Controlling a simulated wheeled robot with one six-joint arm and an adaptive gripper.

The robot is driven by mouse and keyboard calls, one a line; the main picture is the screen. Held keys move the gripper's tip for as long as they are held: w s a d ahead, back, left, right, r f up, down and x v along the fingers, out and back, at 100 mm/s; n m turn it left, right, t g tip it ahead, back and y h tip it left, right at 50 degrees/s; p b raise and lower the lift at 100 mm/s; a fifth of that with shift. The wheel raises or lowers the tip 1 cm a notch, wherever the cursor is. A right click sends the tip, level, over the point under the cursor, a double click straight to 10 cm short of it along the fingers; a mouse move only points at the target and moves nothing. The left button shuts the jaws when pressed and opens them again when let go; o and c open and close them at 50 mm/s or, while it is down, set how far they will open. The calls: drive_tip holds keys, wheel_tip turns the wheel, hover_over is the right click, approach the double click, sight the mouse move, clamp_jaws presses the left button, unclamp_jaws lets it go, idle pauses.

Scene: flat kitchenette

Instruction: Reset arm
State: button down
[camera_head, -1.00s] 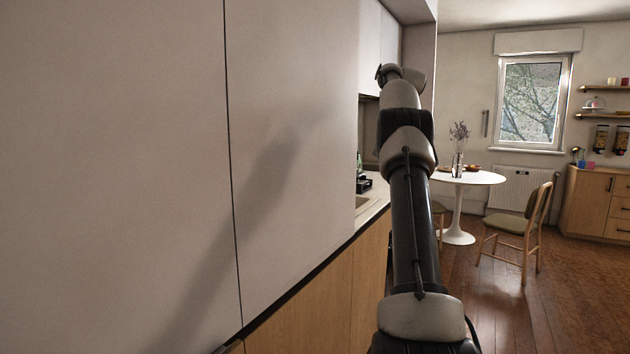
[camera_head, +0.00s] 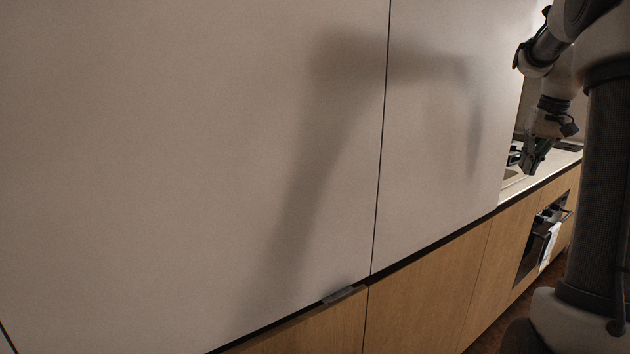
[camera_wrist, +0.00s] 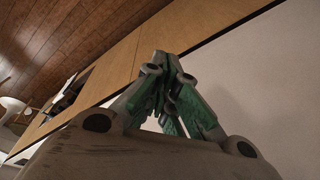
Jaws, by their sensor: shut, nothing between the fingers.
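My gripper (camera_head: 530,170) hangs from my bent arm at the right of the head view, pointing down in front of the counter. In the wrist view my gripper (camera_wrist: 163,60) shows its fingers meeting at the tips, shut and empty. My arm stands close to the right edge of the head view and hides part of what lies behind it.
A tall pale cabinet front (camera_head: 200,150) fills the left and middle, with my arm's shadow on it. Wooden lower cabinets (camera_head: 430,290) run below. A counter (camera_head: 560,162) and an oven (camera_head: 538,240) with a towel (camera_head: 549,246) stand beyond. Wooden floor (camera_wrist: 60,35) shows in the wrist view.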

drive_tip(key=s+a+f+n+t, duration=0.1)
drive_tip(key=s+a+n, duration=0.1)
drive_tip(key=s+a, duration=1)
drive_tip(key=s+a+f+n+t, duration=0.1)
drive_tip(key=s+a+f+n, duration=0.1)
drive_tip(key=s+a, duration=1)
drive_tip(key=shift+s+a, duration=0.15)
drive_tip(key=shift+s, duration=0.75)
drive_tip(key=shift+f, duration=0.1)
